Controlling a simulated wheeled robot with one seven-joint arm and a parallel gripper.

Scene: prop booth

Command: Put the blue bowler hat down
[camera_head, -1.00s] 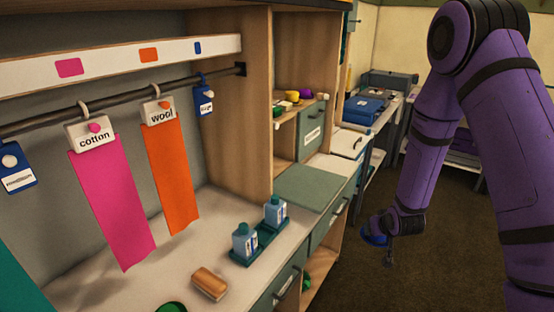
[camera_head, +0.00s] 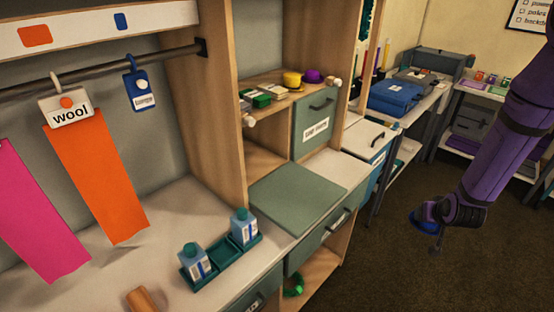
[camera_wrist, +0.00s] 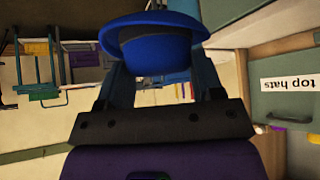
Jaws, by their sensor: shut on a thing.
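The blue bowler hat (camera_wrist: 158,42) fills the top middle of the wrist view, between the two fingers of my gripper (camera_wrist: 160,82). My gripper is shut on it. In the head view the blue hat (camera_head: 424,219) is a small patch at the end of my purple arm, and my gripper (camera_head: 436,226) hangs over the dark floor, right of the counter. The fingers there are mostly hidden by the wrist.
A green mat (camera_head: 298,196) lies bare on the counter. Blue bottles (camera_head: 194,260) stand in a green tray (camera_head: 222,255). A drawer (camera_head: 316,122) labelled "top hats" is beside the shelf. A blue case (camera_head: 398,97) rests on the bench behind. Orange cloth (camera_head: 98,180) hangs at left.

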